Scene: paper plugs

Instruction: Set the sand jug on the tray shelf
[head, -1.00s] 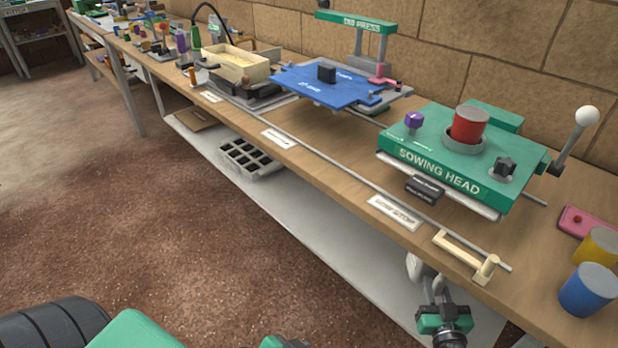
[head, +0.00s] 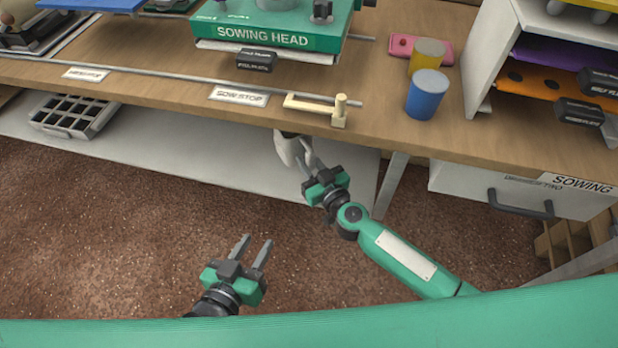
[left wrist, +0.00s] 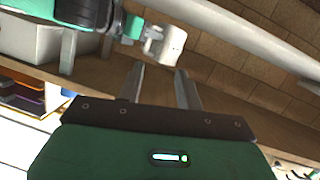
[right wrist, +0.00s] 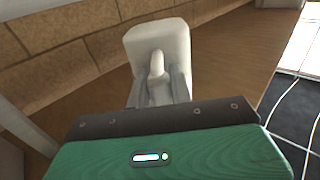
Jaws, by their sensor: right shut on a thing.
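The sand jug, a whitish vessel (head: 288,149), shows just below the bench's front edge. My right gripper (head: 304,162) is shut on it; in the right wrist view the jug (right wrist: 158,40) has its handle-like part between the fingers. The jug also shows in the left wrist view (left wrist: 173,46). A pale low shelf (head: 230,155) runs under the bench, with a grey tray of dark cells (head: 73,116) at its left; I take this as the tray shelf. The jug hangs in front of its right part. My left gripper (head: 256,241) is open and empty above the floor.
The wooden bench (head: 180,88) overhangs the shelf. A bench leg (head: 390,185) and a drawer unit (head: 460,188) stand right of my right gripper. A latch bar (head: 315,107) and a blue cup (head: 427,95) sit near the bench edge. The brown floor (head: 120,230) is clear.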

